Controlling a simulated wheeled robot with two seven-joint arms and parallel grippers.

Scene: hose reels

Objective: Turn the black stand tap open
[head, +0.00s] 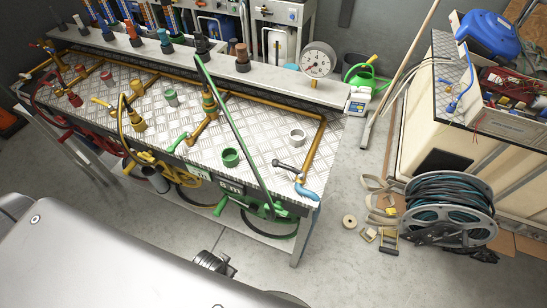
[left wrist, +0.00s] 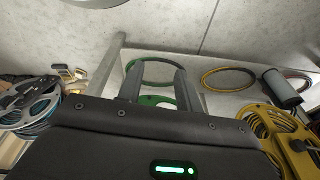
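The tap with a black lever (head: 288,167) stands at the right front end of the bench. It sits on a brass pipe and has a blue curved outlet (head: 307,191). No gripper touches it. My left gripper shows in the left wrist view (left wrist: 157,80) with its two dark fingers apart and nothing between them. A dark gripper part (head: 214,262) shows at the bottom of the head view, below the bench front and apart from the tap; it appears to be my left one. My right gripper is not seen. The black tap is not clear in the left wrist view.
A green hose runs across the bench (head: 232,135) beside the tap. A blue hose reel (head: 437,207) and small loose parts lie on the floor at right. Floor before the bench is mostly clear.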

